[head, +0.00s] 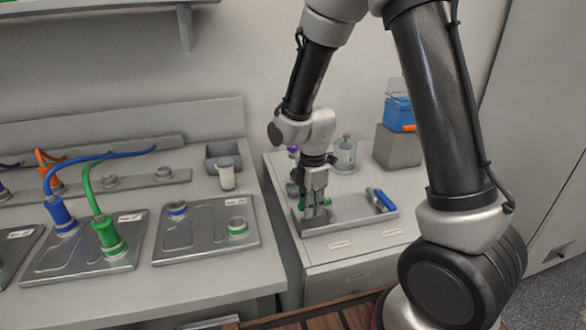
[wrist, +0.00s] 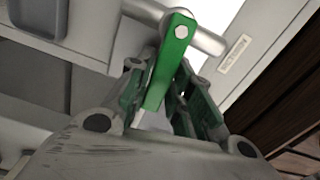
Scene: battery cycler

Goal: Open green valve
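The green valve's lever (wrist: 174,62) is a flat green bar bolted to a grey pipe fitting in the wrist view. It runs from the bolt toward my gripper (wrist: 158,88) and lies between the two fingers. I cannot tell whether both fingers touch it. In the head view my gripper (head: 316,208) points down at the left part of a grey tray (head: 350,219) on the right-hand cabinet. A bit of green (head: 301,190) shows just left of the fingers; the rest of the green valve is hidden behind them.
A blue-handled valve (head: 381,200) lies on the tray's right side. A glass jar (head: 345,152) and a grey box (head: 397,147) with a blue container (head: 398,110) stand behind. On the left bench are metal plates (head: 185,240) with blue (head: 60,214) and green (head: 107,236) cable connectors.

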